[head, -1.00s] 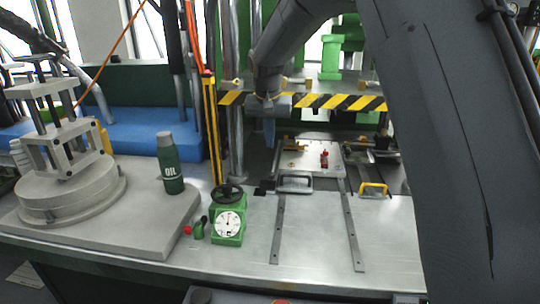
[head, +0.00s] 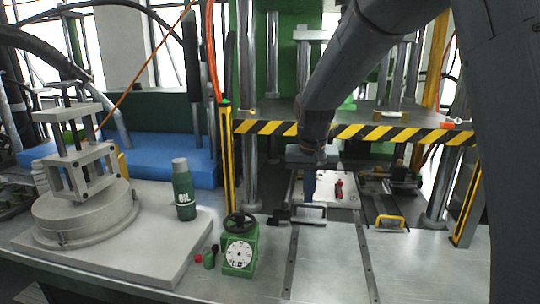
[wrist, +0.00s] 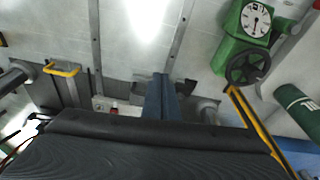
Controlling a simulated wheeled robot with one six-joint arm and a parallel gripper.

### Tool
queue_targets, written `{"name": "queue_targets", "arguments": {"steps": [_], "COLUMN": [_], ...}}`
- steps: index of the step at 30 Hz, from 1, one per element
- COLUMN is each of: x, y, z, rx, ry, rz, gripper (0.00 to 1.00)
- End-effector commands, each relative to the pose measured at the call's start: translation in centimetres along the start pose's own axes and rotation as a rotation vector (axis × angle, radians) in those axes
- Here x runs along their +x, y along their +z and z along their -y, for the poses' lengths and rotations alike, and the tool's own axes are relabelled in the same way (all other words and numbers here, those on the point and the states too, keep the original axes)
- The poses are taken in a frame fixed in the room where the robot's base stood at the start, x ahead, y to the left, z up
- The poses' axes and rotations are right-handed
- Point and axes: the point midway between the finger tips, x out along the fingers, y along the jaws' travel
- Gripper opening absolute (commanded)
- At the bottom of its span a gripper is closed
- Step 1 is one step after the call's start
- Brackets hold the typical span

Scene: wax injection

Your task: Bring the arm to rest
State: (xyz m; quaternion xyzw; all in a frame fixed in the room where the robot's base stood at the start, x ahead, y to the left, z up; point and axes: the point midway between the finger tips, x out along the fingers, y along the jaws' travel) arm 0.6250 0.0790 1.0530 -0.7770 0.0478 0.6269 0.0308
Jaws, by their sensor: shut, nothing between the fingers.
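My gripper (head: 309,186) points downward over the back of the metal table, in front of the striped press. Its blue fingers are together with nothing between them; they also show in the wrist view (wrist: 160,98). In the head view it hangs in front of the left part of a metal plate (head: 350,200) with a handle at its front. A small red object (head: 339,190) is on the plate, right of the fingers. Whether the fingers touch anything below is hard to tell; they look clear.
A green gauge with a handwheel (head: 240,252) and a green oil bottle (head: 184,190) stand at left. A yellow handle (head: 390,223) is at right. The black-and-yellow striped press edge (head: 275,127) runs behind my gripper. The table front (head: 330,270) is clear apart from two rails.

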Motion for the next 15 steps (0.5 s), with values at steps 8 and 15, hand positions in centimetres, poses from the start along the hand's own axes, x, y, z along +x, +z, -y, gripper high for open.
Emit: {"name": "queue_targets", "arguments": {"steps": [8,15], "x": [3.0,4.2], "y": [15.5,24.5], "z": [-7.5,-10.2], "rx": [-0.072,-0.108], "ry": [-0.017,-0.028], "rz": [0.084,0.123], "gripper": [0.00,0.00]}}
